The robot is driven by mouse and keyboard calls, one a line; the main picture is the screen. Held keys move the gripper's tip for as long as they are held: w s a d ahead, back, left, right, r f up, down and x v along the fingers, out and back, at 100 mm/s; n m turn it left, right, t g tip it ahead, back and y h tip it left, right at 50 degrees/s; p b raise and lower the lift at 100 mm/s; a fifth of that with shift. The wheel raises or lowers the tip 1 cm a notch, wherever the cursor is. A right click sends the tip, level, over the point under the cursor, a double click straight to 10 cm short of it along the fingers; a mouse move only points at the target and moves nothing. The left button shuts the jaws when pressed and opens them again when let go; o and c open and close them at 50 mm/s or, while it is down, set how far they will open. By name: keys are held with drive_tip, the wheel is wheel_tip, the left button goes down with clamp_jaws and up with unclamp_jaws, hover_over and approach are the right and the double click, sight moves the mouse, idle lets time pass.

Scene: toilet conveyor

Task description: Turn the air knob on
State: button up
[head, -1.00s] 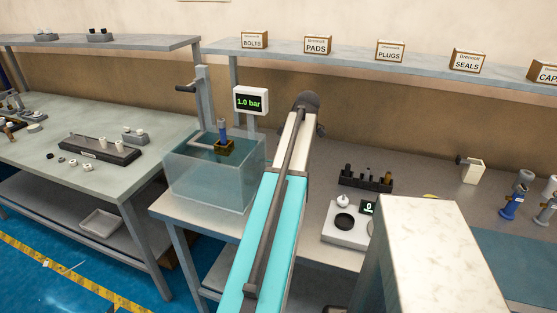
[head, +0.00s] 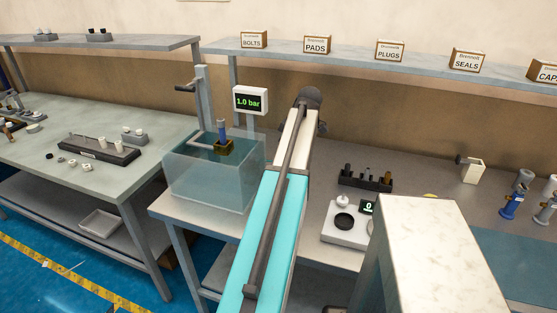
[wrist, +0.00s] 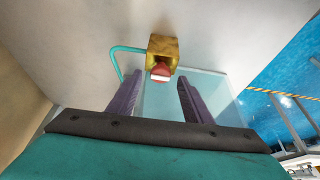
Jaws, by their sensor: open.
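The air knob (wrist: 160,72) is a small red knob with a pale edge, on the front of a brass-coloured block (wrist: 163,46) in the wrist view. A teal hose (wrist: 117,62) runs from the block's left side. My gripper (wrist: 160,80) is open, its two purple fingers pointing toward the block, one on each side of the knob's line. The knob shows between the fingertips; I cannot tell whether they reach around it. In the head view my arm hides the knob and the gripper.
A clear water tank (head: 205,185) stands left of my arm, with a lever stand and a display (head: 250,100) reading 1.0 bar. A scale (head: 347,228) and a dark rack (head: 365,180) are on the bench at right. Labelled boxes line the shelf (head: 350,52) above.

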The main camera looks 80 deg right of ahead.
drive_tip(key=b+v, duration=0.2)
drive_tip(key=v, duration=1)
drive_tip(key=shift+r, duration=0.25)
